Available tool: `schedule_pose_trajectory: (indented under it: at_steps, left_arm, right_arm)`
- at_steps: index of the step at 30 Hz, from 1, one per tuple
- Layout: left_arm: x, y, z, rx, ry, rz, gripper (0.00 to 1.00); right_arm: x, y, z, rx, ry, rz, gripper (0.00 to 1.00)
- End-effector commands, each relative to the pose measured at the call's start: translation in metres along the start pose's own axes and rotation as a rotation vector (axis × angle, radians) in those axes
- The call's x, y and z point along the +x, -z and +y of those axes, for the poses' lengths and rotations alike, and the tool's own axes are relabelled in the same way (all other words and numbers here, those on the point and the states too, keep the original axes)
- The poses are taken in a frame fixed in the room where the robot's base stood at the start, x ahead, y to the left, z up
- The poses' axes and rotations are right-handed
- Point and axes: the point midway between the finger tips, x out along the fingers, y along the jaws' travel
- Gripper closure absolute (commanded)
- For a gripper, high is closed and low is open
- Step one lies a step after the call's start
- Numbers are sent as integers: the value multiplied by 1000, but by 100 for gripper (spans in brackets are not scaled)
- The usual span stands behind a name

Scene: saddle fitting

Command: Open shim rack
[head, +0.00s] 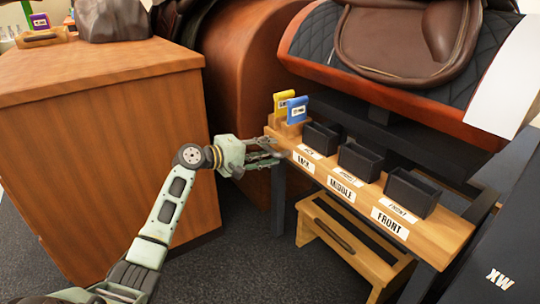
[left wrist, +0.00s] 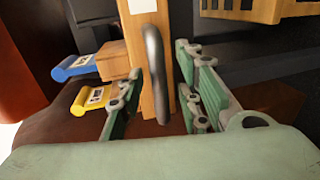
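The wooden rack (head: 437,237) is a shelf with black bins and labels reading BACK (partly blurred), MIDDLE and FRONT. A yellow shim (head: 284,101) and a blue shim (head: 297,109) stand in a wooden block at its left end. My left gripper (head: 277,153) is at the left end of the rack's front. In the left wrist view its fingers (left wrist: 161,88) are apart, on either side of a dark grey bar handle (left wrist: 154,60) on the wooden front (left wrist: 133,45). Finger contact with the handle is not visible. My right gripper is not in view.
A wooden cabinet (head: 110,150) stands left of my left arm. A wooden step stool (head: 345,240) sits under the rack. A brown saddle on a quilted pad (head: 315,40) is behind and above. A dark panel marked XW (head: 490,240) is at right.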

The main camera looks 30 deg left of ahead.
Motion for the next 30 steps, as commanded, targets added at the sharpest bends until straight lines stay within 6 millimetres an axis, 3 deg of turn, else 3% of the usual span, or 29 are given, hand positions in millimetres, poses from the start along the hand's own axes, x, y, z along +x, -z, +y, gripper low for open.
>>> schedule_pose_trajectory:
  at_steps: [4, 12, 23, 30]
  left_arm:
    - [10, 0, 0, -1, 0, 0, 68]
    - [12, 0, 0, 0, 1, 0, 68]
    - [12, 0, 0, 0, 1, 0, 99]
    - [12, 0, 0, 0, 1, 0, 100]
  right_arm:
    - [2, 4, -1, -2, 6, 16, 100]
    - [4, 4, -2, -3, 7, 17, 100]
    - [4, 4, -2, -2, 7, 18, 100]
    - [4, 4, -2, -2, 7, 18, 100]
